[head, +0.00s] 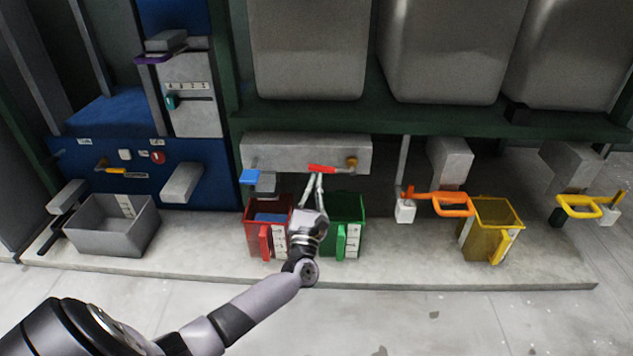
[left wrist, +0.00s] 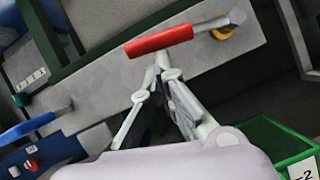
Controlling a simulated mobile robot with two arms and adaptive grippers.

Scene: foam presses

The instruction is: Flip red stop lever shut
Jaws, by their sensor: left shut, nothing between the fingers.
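The red stop lever (head: 322,169) is on the front of a grey beam (head: 290,150) in the head view. It lies roughly level, its red grip to the left of a brass-coloured pivot (head: 351,163). The lever also shows in the left wrist view (left wrist: 160,41), joined by a pale rod to the pivot (left wrist: 222,32). My left gripper (head: 318,178) is shut and empty, its fingertips just below the red grip. In the left wrist view its fingertips (left wrist: 163,62) are close to the grip's underside; I cannot tell whether they touch. My right gripper is not in view.
A red bin (head: 253,225) and a green bin (head: 356,209) stand below the beam, beside my left wrist. A blue lever (head: 249,177) is at the beam's left end. An orange handle (head: 452,197) and yellow bin (head: 483,250) are to the right.

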